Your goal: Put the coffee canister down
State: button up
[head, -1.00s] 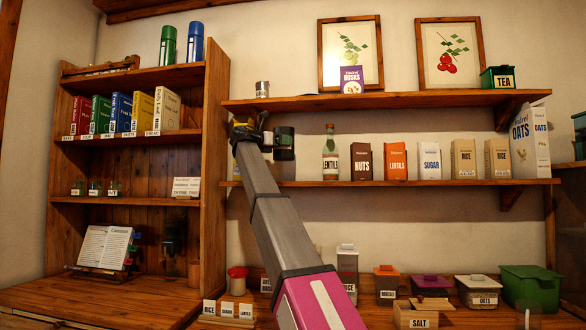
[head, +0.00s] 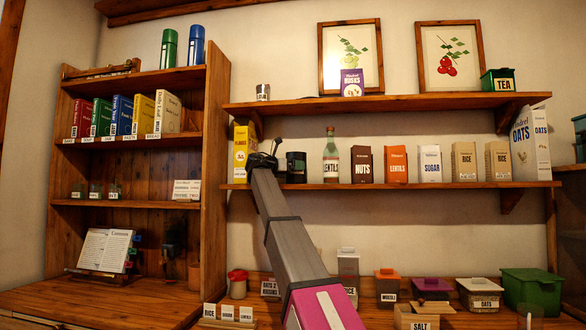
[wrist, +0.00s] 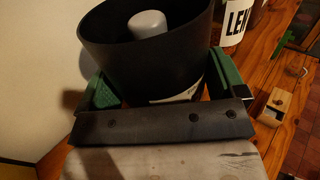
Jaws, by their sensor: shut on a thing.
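The coffee canister (head: 296,167) is a dark cylinder, upright at the middle shelf between the yellow box and the lentils bottle (head: 330,157). Its bottom is level with the shelf board (head: 400,185); I cannot tell whether it touches the board. In the wrist view the black canister (wrist: 150,50) fills the space between the green finger pads of my gripper (wrist: 150,92), which is shut on it. In the head view my gripper (head: 268,160) is at the canister's left, partly hidden behind my arm.
A yellow box (head: 243,150) stands left of my gripper at the shelf's end. To the right are nuts (head: 361,164), lentils (head: 396,164) and sugar (head: 430,164) boxes. The upper shelf (head: 400,103) runs above. Bins and jars stand on the counter below.

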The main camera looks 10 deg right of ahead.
jog(key=o, duration=1)
jog(key=shift+o, duration=0.2)
jog(key=shift+r, duration=0.1)
jog(key=v, duration=1.2)
